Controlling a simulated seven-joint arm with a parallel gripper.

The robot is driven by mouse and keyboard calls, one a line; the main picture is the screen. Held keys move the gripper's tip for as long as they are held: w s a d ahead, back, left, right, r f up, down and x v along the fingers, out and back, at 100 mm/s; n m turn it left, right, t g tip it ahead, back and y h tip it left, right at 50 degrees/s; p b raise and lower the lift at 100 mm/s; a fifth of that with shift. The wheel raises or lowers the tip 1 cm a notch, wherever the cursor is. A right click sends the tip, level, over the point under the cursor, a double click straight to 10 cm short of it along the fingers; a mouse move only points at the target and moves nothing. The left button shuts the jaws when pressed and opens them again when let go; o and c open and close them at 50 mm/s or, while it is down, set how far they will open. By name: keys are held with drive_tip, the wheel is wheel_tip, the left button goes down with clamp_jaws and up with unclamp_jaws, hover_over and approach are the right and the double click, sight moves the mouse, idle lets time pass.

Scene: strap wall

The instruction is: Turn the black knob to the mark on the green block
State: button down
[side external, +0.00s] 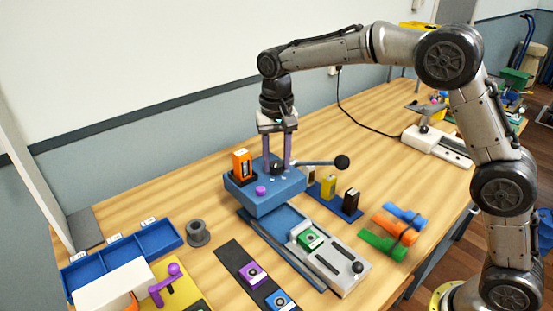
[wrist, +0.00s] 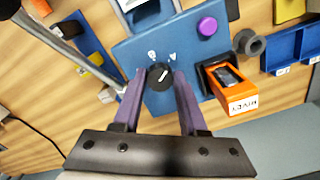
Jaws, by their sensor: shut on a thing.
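The black knob (wrist: 160,77) sits on top of a blue box (side external: 262,199), between the purple fingers of my gripper (wrist: 160,80). My gripper is shut on the knob, one finger on each side. A white pointer line shows on the knob, slanting toward the upper right in the wrist view. Two small white marks are printed on the box beside the knob in that view. In the side view my gripper (side external: 277,165) points down onto the box and partly hides the knob. The green block (side external: 311,239) sits on a grey slide fixture in front of the box.
An orange block (side external: 242,163) and a purple button (side external: 261,190) are on the blue box. A lever with a black ball (side external: 342,162) sticks out right of it. Yellow and black-brown blocks stand on a blue strip nearby. Blue bins (side external: 125,252) are at left.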

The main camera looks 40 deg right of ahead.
sight(277, 164)
drive_tip(key=n, duration=1)
drive_tip(key=shift+d, duration=0.1)
drive_tip(key=shift+n, duration=0.4)
drive_tip(key=shift+c, duration=2.2)
unclamp_jaws()
wheel_tip(277, 164, up, 14)
